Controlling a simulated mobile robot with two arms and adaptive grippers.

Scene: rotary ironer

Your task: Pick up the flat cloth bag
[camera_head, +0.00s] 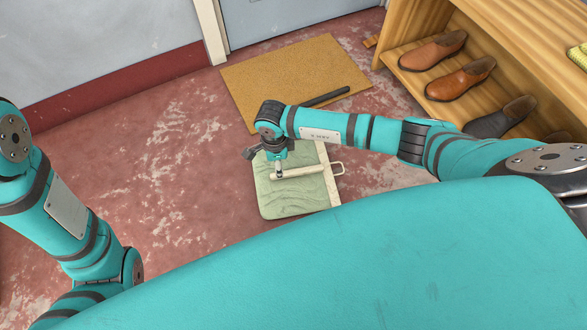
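The flat cloth bag (295,197) lies on the red floor in the middle of the camera_head view. It is pale green with a cream band and a cream handle loop (337,169) at its right side. My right gripper (279,174) points down over the upper part of the bag, by the cream band. I cannot tell whether it touches or grips the cloth. My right wrist hides the bag's upper edge. My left arm is at the left, and its gripper is out of view.
A tan doormat (245,85) lies just behind the bag, with a dark bar (327,97) on it. A door (290,15) stands beyond. A wooden shoe rack (405,25) with several shoes, including a brown one (432,51), is at the right. The floor (150,150) to the left is clear.

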